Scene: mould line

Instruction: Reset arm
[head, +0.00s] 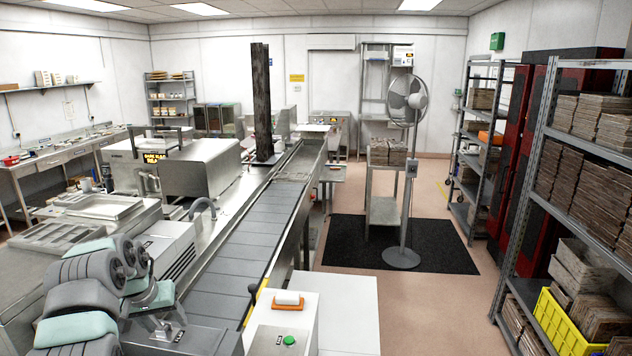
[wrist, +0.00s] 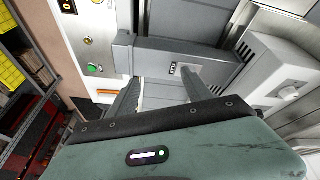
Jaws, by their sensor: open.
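My gripper (wrist: 160,76) shows in the wrist view with its two dark fingers spread apart and nothing between them. Its fingers point towards a grey housing (wrist: 150,50); whether they touch it I cannot tell. My folded grey and mint-green arm fills the lower left of the head view, beside the near end of the conveyor (head: 225,245). The gripper's fingers cannot be made out clearly in the head view.
A white control box (head: 262,338) with a green button (head: 289,340) stands right of the conveyor's near end; the button also shows in the wrist view (wrist: 93,69). A steel machine (head: 190,165) stands left of the belt.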

